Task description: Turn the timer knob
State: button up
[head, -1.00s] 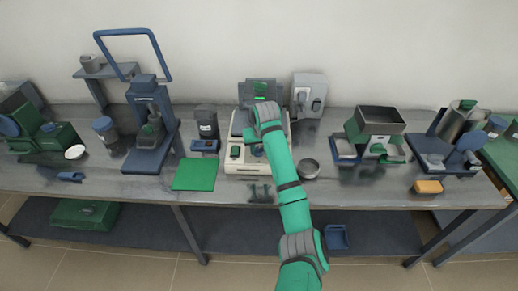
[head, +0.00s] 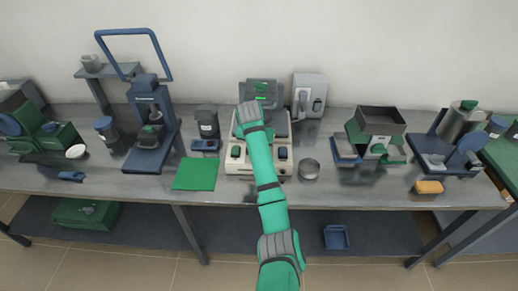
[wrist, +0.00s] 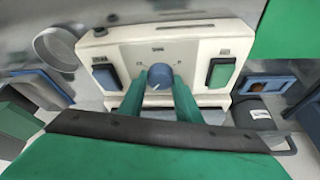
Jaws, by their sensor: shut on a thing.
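The timer knob (wrist: 161,72) is a round blue-grey knob with a pale pointer line, in the middle of a cream front panel (wrist: 207,52) in the wrist view. My gripper (wrist: 159,86) is shut on it, with one green finger at each side. A dark switch (wrist: 106,77) and a green switch (wrist: 219,73) flank the knob. In the head view the cream device (head: 236,169) stands mid-bench. My green arm covers the knob and fingers there.
A small grey dish (head: 309,168) sits close right of the device and a green mat (head: 195,174) lies to its left. A dark jar (head: 207,124) and a grey switch box (head: 309,92) stand nearby. Bare bench (head: 225,193) shows along the front edge.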

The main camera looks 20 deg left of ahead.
dwell(0.3)
jog(key=o, duration=1.1)
jog(key=shift+c, duration=0.2)
jog(key=shift+r, duration=0.1)
jog(key=v, duration=1)
jog(key=shift+s+r, duration=0.2)
jog(key=shift+r, duration=0.1)
jog(key=shift+w, duration=0.1)
